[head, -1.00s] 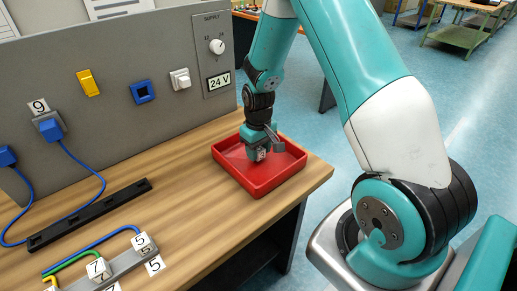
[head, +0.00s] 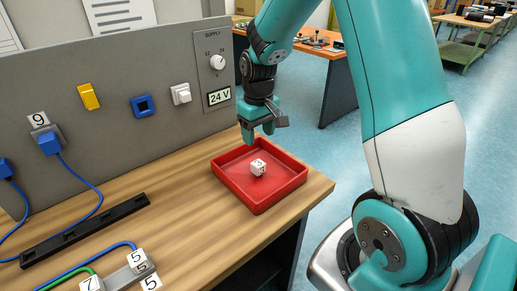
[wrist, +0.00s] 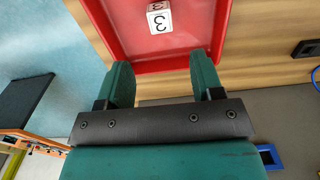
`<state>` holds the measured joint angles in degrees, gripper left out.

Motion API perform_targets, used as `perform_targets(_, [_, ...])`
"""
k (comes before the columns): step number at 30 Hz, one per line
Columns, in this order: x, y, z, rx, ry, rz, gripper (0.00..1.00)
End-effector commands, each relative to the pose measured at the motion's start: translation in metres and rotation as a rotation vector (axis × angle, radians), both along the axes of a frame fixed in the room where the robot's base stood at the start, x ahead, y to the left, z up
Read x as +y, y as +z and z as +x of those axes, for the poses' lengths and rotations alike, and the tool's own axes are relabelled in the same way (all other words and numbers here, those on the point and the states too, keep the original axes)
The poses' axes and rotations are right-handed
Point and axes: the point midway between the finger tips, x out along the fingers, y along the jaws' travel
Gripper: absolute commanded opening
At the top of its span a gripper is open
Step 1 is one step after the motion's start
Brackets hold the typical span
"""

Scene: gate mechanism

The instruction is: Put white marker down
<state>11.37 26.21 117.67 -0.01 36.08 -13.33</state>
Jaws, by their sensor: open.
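The white marker (head: 258,167), a small white cube, lies on the floor of the red tray (head: 276,205). In the wrist view the marker (wrist: 159,18) shows a black 3 on one face. My gripper (head: 259,131) is open and empty. It hangs above the back edge of the tray, clear of the marker. In the wrist view the two green fingers (wrist: 161,68) stand apart, with the tray wall beyond their tips and nothing between them.
A grey panel behind holds a yellow switch (head: 88,96), a blue socket (head: 144,105), a white switch (head: 181,94) and a supply dial (head: 217,62). A black slotted strip (head: 85,230) and numbered cubes on cables (head: 139,261) lie left on the wooden bench.

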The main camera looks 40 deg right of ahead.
Motion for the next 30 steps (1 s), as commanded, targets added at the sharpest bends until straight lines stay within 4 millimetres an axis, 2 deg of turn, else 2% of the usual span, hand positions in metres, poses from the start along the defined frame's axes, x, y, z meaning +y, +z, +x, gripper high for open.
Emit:
perform_targets(3, [0.003, 0.012, -0.001, -0.004, 0.006, 0.003, 0.61])
perform_targets(5, [0.015, 0.021, -0.005, -0.012, 0.027, 0.014, 0.61])
perform_targets(8, [0.058, 0.047, -0.023, -0.044, 0.106, 0.061, 0.61])
perform_targets(11, [0.116, 0.078, -0.062, -0.078, 0.227, 0.136, 0.61])
perform_targets(12, [0.138, 0.089, -0.082, -0.088, 0.28, 0.168, 0.61])
perform_targets(15, [0.182, 0.108, -0.135, -0.104, 0.4, 0.244, 0.61])
perform_targets(18, [0.208, 0.119, -0.181, -0.109, 0.495, 0.302, 0.61])
perform_targets(21, [0.22, 0.124, -0.21, -0.108, 0.554, 0.337, 0.61])
perform_targets(23, [0.223, 0.125, -0.219, -0.106, 0.573, 0.349, 0.61])
perform_targets(30, [0.225, 0.125, -0.223, -0.104, 0.578, 0.354, 0.61])
